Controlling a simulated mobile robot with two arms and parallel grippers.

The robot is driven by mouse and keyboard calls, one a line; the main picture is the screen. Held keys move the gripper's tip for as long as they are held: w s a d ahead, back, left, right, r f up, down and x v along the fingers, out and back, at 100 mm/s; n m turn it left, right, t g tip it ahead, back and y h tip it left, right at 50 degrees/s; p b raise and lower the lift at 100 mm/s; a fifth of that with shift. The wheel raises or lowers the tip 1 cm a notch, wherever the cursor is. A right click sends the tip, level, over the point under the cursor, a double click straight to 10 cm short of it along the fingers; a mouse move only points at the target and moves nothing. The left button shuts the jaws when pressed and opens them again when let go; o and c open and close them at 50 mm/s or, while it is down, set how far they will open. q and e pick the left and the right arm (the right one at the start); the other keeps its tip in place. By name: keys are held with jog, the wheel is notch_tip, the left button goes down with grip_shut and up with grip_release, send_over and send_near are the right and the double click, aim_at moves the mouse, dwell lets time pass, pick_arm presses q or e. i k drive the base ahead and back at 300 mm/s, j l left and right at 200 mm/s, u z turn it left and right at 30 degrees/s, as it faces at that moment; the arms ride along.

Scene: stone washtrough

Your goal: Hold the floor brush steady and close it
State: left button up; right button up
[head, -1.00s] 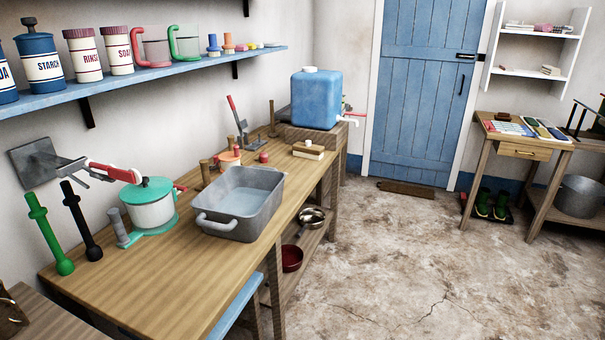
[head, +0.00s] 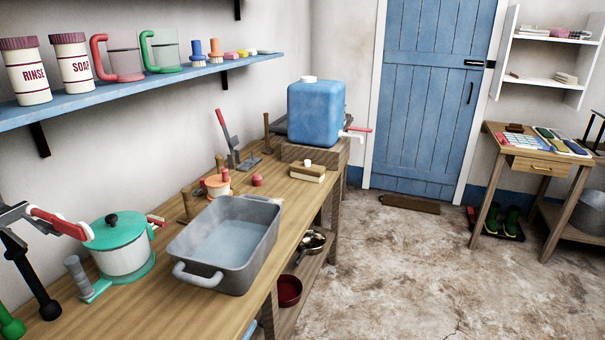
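No gripper of mine is in view. I see nothing that is clearly a floor brush. A wooden block with a pale lower layer and a white knob (head: 307,172) lies on the bench; it may be a brush, but I cannot tell. Small blue and orange brushes (head: 197,55) stand on the wall shelf. I cannot make out any part on them that opens or shuts.
The wooden bench (head: 140,312) holds a grey basin (head: 208,278), a green-lidded pot (head: 122,258) and a blue water tank (head: 315,112). A red-handled wall fitting (head: 60,222) juts out at left. The floor (head: 400,270) is open, with a brown mat (head: 409,203) by the blue door (head: 425,100).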

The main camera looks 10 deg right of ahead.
aim_at(304, 170)
jog(key=u, duration=0.3)
jog(key=i+l+u, duration=0.1)
jog(key=u, duration=0.3)
jog(key=i+l+u, duration=0.1)
jog(key=l+u, duration=0.45)
jog(key=u, duration=0.2)
jog(key=l+u, duration=0.5)
jog(key=l, duration=0.45)
jog(key=l+u, duration=0.1)
jog(key=l, duration=0.55)
jog(key=k+l+u, duration=0.15)
jog(key=l, duration=0.45)
jog(key=l+u, duration=0.1)
jog(key=l, duration=0.5)
jog(key=k+l+u, duration=0.15)
jog(key=l, duration=0.45)
